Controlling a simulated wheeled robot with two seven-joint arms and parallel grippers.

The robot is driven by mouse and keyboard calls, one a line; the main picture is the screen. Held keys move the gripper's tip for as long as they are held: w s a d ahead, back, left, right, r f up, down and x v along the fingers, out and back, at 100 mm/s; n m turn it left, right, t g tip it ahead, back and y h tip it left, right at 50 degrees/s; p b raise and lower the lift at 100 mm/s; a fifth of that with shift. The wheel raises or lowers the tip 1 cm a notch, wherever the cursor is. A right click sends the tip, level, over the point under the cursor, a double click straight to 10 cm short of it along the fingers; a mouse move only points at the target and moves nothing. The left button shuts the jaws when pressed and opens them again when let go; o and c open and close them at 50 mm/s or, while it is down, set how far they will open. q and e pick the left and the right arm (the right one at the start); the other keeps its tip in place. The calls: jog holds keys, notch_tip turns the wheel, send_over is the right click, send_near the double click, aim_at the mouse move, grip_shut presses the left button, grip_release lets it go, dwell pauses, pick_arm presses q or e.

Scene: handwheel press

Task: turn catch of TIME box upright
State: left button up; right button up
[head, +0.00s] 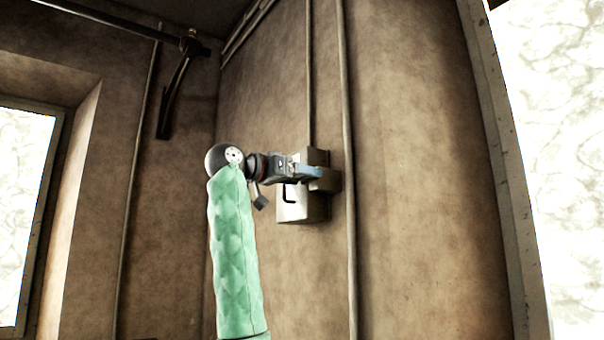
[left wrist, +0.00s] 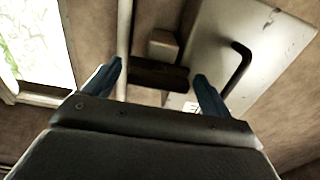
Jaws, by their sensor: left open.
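A pale box (head: 300,207) is fixed to the wall, with a black bent handle (head: 289,193) on its front. In the left wrist view the box's pale face (left wrist: 208,40) and black handle (left wrist: 237,66) show at the right. My left gripper (head: 308,172) is open in front of the box's upper part. Lettering on the box is mostly hidden by a finger, so I cannot read it. My right gripper is not in view.
A tan block (left wrist: 162,45) sits beside the bar. A vertical pipe (head: 348,130) runs down the wall just right of the box. A dark bracket (head: 175,95) is at the upper left. Bare wall (head: 420,200) lies to the right.

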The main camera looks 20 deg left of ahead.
pick_arm(q)
jog(key=shift+w+d, duration=0.2)
jog(key=shift+w, duration=0.05)
jog(key=shift+s, duration=0.1)
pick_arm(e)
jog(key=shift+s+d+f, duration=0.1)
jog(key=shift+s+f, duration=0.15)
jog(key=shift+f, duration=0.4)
pick_arm(q)
jog(key=shift+c, duration=0.2)
jog(key=shift+d, duration=0.1)
jog(key=c, duration=0.7)
